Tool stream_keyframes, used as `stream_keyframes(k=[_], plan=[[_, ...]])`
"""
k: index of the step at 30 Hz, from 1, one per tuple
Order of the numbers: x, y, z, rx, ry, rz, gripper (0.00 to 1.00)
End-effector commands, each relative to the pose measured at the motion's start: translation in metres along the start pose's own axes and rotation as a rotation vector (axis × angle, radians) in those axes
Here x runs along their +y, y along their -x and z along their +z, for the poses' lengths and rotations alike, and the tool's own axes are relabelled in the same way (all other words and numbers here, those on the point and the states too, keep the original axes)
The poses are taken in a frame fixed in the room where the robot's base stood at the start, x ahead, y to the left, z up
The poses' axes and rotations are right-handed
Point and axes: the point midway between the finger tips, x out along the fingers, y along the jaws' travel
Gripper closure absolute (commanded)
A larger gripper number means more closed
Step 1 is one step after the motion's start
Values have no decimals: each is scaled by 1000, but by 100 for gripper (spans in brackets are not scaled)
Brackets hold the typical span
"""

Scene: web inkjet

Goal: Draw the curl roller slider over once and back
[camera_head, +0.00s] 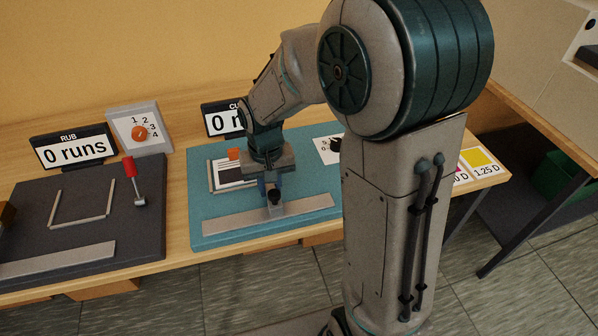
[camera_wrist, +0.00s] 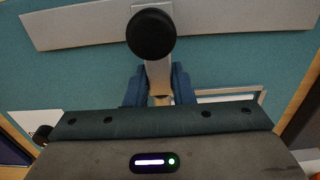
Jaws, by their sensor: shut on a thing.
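The curl station is a teal board (camera_head: 213,230) with a long flat metal bar (camera_head: 305,206) across its front; the bar also shows in the wrist view (camera_wrist: 235,28). A slider with a black knob (camera_head: 274,196) stands by the middle of the bar, and its knob is large in the wrist view (camera_wrist: 152,35). My gripper (camera_head: 269,182) points down over the board. Its blue fingers (camera_wrist: 158,82) are shut on the slider's metal stem, just behind the knob. The fingers hide part of the stem.
The curl counter (camera_head: 222,119) is partly hidden by my arm and shows a 0. A printed sheet (camera_head: 228,174) lies behind my gripper. The dark rub board (camera_head: 145,235) at left carries a red-handled lever (camera_head: 130,168); its counter (camera_head: 73,149) reads 0 runs.

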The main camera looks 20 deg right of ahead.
Motion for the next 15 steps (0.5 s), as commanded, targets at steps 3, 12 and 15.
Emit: stream_keyframes(k=[3,12,15], plan=[[11,2,-2,5,-5,0,100],[35,2,-2,5,-4,1,100],[43,2,-2,5,-4,1,100]])
